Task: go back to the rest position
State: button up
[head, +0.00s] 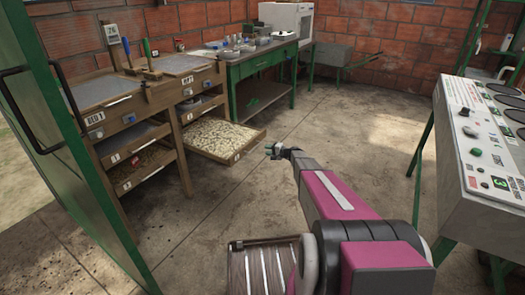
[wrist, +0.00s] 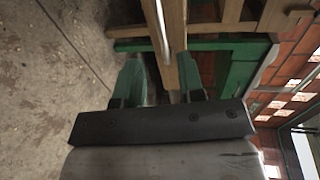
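My gripper (head: 271,150) is held out over the concrete floor, just right of a pulled-out tray (head: 238,156) of pale beans. In the head view a small strip of floor shows between them. In the wrist view my gripper (wrist: 160,77) has its two green fingers apart. A wooden edge with a light metal strip (wrist: 167,38) shows beyond and between the fingers. I see no object held. The rest position itself is not marked in either view.
The wooden rack (head: 160,110) with trays stands at left, behind a green door frame (head: 75,170). A green workbench (head: 262,62) is at the back. A control console (head: 480,150) stands at right. The middle floor (head: 345,125) is clear.

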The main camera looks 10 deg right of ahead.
jog(key=shift+s+d, duration=0.2)
jog(key=shift+d, duration=0.1)
jog(key=s+a+r+n+g+h, duration=0.1)
jog(key=s+a+r+n+g, duration=0.1)
jog(key=s, duration=0.6)
jog(key=s+a+r+n+g+h, duration=0.1)
jog(key=s+a+r+g+h, duration=0.15)
jog(key=s, duration=0.55)
jog(key=s+a+r+n+g+h, duration=0.1)
jog(key=s+a+n+g, duration=0.15)
jog(key=s, duration=0.55)
jog(key=s+d+r+g+h, duration=0.1)
jog(key=s+d+r+h, duration=0.1)
jog(key=s, duration=0.5)
jog(key=s+d+r+n+g+h, duration=0.1)
jog(key=s+d+r+h, duration=0.1)
jog(key=s, duration=0.5)
jog(key=s+d+r+n+h, duration=0.1)
jog(key=s+d+r+h, duration=0.1)
jog(key=s, duration=0.5)
jog(key=shift+d+r+g+h, duration=0.15)
jog(key=shift+r+g+h, duration=0.3)
jog(key=shift+h, duration=0.5)
